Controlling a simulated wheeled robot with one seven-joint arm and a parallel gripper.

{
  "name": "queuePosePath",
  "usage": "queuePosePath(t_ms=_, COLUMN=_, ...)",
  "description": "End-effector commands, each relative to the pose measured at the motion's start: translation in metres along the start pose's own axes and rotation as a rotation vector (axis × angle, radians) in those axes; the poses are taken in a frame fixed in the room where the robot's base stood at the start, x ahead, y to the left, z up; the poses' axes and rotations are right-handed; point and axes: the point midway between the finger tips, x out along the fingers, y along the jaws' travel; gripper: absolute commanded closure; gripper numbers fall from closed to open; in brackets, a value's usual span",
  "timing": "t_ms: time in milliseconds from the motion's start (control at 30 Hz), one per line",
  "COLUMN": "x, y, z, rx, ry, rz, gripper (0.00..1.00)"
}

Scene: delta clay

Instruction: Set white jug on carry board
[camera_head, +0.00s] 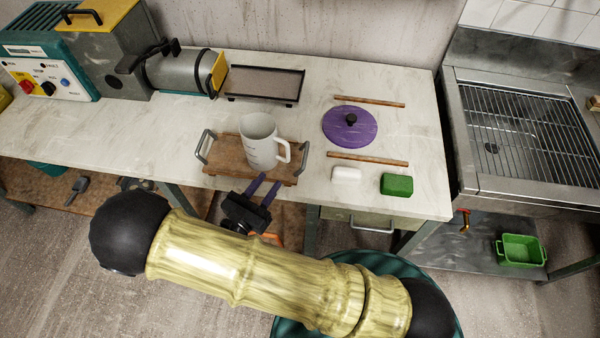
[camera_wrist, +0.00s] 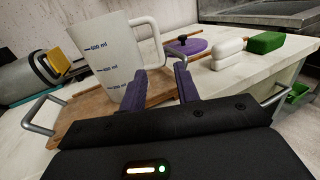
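The white jug (camera_head: 260,143) stands upright on the wooden carry board (camera_head: 225,155), with its handle toward the right front. The board has a grey metal handle at each end. In the wrist view the jug (camera_wrist: 103,52) shows ml marks, and the board (camera_wrist: 75,108) lies beneath it. My gripper (camera_head: 266,182) is at the board's front edge, just in front of the jug. Its two purple fingers are apart in the wrist view (camera_wrist: 160,85), with nothing seen between them. The jug's handle is just beyond the fingertips. The left finger overlaps the jug in view; I cannot tell if they touch.
On the counter (camera_head: 420,175) lie a purple lid (camera_head: 350,127) between two wooden sticks, a white block (camera_head: 346,174) and a green block (camera_head: 397,184). A dark tray (camera_head: 264,83) and a grey machine (camera_head: 180,72) stand behind. A grill (camera_head: 525,130) is at right.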

Motion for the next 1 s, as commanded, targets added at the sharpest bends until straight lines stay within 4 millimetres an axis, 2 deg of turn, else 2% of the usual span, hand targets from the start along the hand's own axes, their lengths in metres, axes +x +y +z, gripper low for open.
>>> queuePosePath(t_ms=167, x=0.002, y=-0.002, z=0.001, rx=0.003, ry=0.006, rz=-0.013, gripper=0.68)
queuePosePath(t_ms=267, x=0.014, y=-0.013, z=0.004, rx=0.023, ry=0.039, rz=-0.081, gripper=0.68)
queuePosePath(t_ms=367, x=0.034, y=-0.038, z=0.009, rx=0.071, ry=0.110, rz=-0.227, gripper=0.68)
queuePosePath(t_ms=500, x=0.060, y=-0.089, z=0.016, rx=0.192, ry=0.254, rz=-0.514, gripper=0.68)
queuePosePath(t_ms=600, x=0.070, y=-0.124, z=0.020, rx=0.306, ry=0.355, rz=-0.721, gripper=0.68)
queuePosePath(t_ms=800, x=0.072, y=-0.175, z=0.028, rx=0.596, ry=0.528, rz=-1.096, gripper=0.68)
queuePosePath(t_ms=1000, x=0.070, y=-0.203, z=0.041, rx=0.965, ry=0.642, rz=-1.410, gripper=0.68)
